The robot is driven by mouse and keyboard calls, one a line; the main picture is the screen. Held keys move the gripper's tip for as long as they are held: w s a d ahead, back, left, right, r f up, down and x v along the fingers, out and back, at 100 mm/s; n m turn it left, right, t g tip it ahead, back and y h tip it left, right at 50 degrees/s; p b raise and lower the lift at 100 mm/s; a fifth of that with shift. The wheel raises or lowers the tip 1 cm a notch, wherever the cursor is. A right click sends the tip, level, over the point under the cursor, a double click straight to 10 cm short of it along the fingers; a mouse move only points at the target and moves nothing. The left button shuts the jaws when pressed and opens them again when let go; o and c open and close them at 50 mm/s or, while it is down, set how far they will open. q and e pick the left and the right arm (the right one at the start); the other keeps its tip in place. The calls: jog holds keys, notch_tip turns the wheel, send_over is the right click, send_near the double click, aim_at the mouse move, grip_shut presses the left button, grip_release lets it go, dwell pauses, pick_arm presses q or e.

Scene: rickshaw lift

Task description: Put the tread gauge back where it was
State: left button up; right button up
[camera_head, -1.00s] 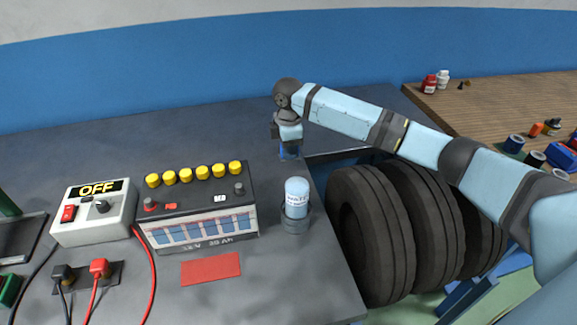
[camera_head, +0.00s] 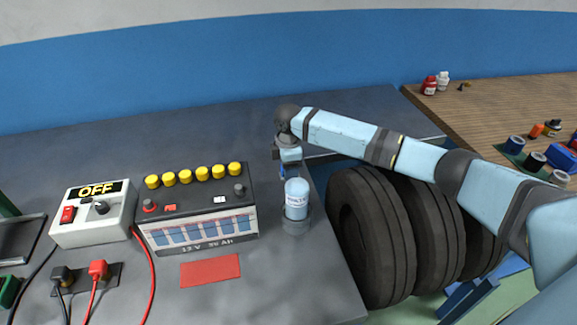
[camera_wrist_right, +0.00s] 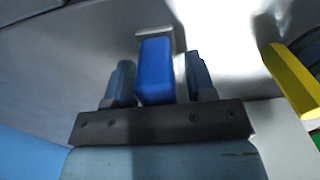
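The tread gauge (camera_wrist_right: 157,72) shows in the right wrist view as a blue block with a pale end, between the two fingers. My right gripper (camera_head: 286,170) appears shut on it; the right wrist view also shows the gripper (camera_wrist_right: 160,85). My left gripper is not in view.
A switch box (camera_head: 92,215) marked OFF and a red mat (camera_head: 210,271) are on the bench. Large tyres (camera_head: 372,235) stand beyond its right edge. The bench behind the battery is clear.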

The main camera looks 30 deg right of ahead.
notch_tip(320, 180, up, 12)
jog(key=shift+r+p, duration=0.2)
jog(key=shift+p, duration=0.15)
dwell(0.4)
dwell(0.4)
